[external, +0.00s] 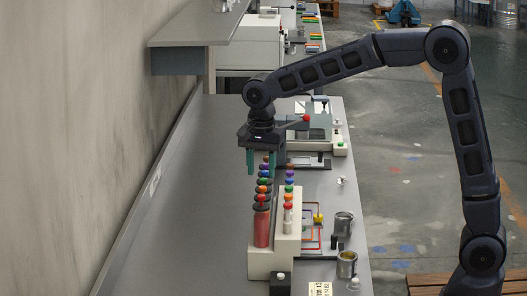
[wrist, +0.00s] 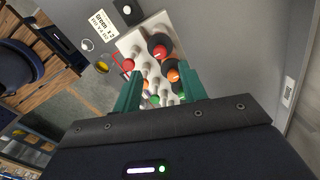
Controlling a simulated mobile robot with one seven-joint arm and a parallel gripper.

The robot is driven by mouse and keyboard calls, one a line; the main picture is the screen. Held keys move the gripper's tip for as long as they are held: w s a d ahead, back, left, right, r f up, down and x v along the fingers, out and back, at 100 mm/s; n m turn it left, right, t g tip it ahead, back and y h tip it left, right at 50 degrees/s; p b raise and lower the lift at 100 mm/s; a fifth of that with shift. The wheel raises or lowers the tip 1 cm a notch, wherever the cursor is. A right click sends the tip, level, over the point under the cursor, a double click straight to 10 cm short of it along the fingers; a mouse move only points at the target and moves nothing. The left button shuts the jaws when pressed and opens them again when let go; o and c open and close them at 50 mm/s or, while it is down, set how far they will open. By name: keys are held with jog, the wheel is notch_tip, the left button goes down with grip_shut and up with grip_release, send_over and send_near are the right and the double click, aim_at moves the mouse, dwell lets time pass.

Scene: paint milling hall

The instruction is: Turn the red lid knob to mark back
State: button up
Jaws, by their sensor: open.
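The red lid knob (external: 262,200) sits on a dark collar atop a red cylinder, at the near end of a row of coloured knobs. In the wrist view the red knob (wrist: 159,53) shows a short pale line on its top; the "back" mark cannot be read. My gripper (external: 261,170) points down, open and empty, above the farther part of the row. In the wrist view my gripper's green fingers (wrist: 161,88) straddle the line of knobs, with the red knob beyond their tips. It is apart from the red knob.
A parallel row of smaller knobs has another red one (external: 288,205) beside the red lid knob; it also shows in the wrist view (wrist: 127,64). An orange knob (wrist: 173,75) is close behind. Metal cups (external: 345,262) stand at right. The bench left of the rack is clear.

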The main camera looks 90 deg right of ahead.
aim_at(261, 196)
notch_tip(261, 196, down, 7)
jog(key=shift+f, duration=0.15)
dwell(0.4)
grip_shut()
